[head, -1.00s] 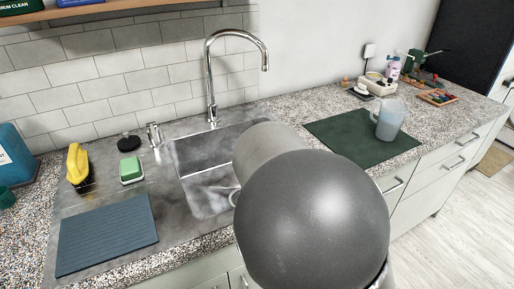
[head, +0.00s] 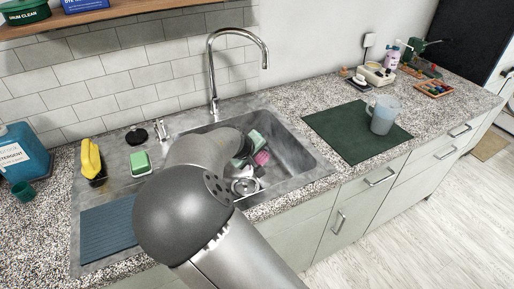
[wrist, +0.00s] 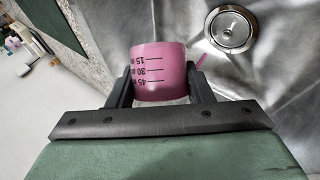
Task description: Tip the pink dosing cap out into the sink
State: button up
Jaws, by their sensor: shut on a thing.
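The pink dosing cap (wrist: 159,72), with dark volume marks on its side, is between the two fingers of my gripper (wrist: 160,85) in the wrist view. The fingers are shut on it from both sides. In the head view the cap (head: 262,158) shows small, within the outline of the sink (head: 300,160), up and right of the drain. The sink's round metal drain (wrist: 232,28) is to the upper right of the cap in the wrist view. I cannot see inside the cap or tell whether liquid is leaving it.
A chrome faucet (head: 212,85) stands behind the sink.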

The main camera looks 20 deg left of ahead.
jog(key=shift+a+r+n+h+p, duration=0.15)
jog(key=shift+n+h+p, duration=0.15)
jog(key=shift+h+p, duration=0.35)
jog(key=h+p, duration=0.1)
jog(key=n+h+p, duration=0.1)
jog(key=p, duration=0.1)
jog(key=h+p, duration=0.1)
jog(key=shift+w+a+r+n+g+h+p, duration=0.15)
jog(key=shift+a+r+n+g+h+p, duration=0.15)
jog(key=shift+a+r+n+h, duration=0.1)
jog(key=h, duration=0.1)
jog(key=a+n+h, duration=0.1)
jog(key=h, duration=0.1)
jog(key=shift+w+f, duration=0.15)
jog(key=shift+a+n+h, duration=0.1)
jog(key=shift+n+h, duration=0.5)
jog(key=shift+h, duration=0.05)
